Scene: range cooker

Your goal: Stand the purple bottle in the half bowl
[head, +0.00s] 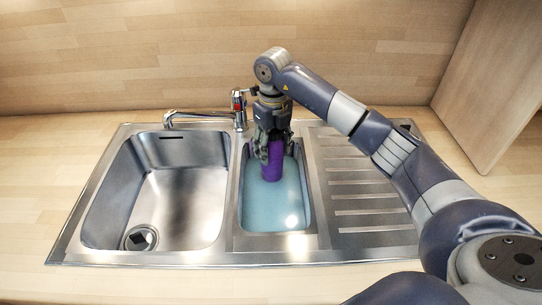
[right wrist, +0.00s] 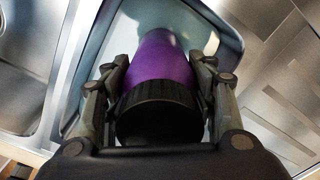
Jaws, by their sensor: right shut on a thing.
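The purple bottle (head: 272,160) is upright in the head view, at the back part of the half bowl (head: 250,215), the narrow bluish basin in the middle of the sink. My right gripper (head: 272,137) is shut on the bottle near its top, coming from above. The right wrist view shows the purple body (right wrist: 162,70) and its black ribbed cap (right wrist: 158,110) between the two fingers of my right gripper (right wrist: 160,85). The bottle's lower end appears inside the basin; whether it touches the floor I cannot tell. My left gripper is not in view.
A large steel bowl (head: 160,190) with a drain lies to the left. A ribbed drainboard (head: 360,200) lies to the right. The tap (head: 200,118) stands behind the sink, close to my right gripper. A wooden panel (head: 495,80) rises at the back right.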

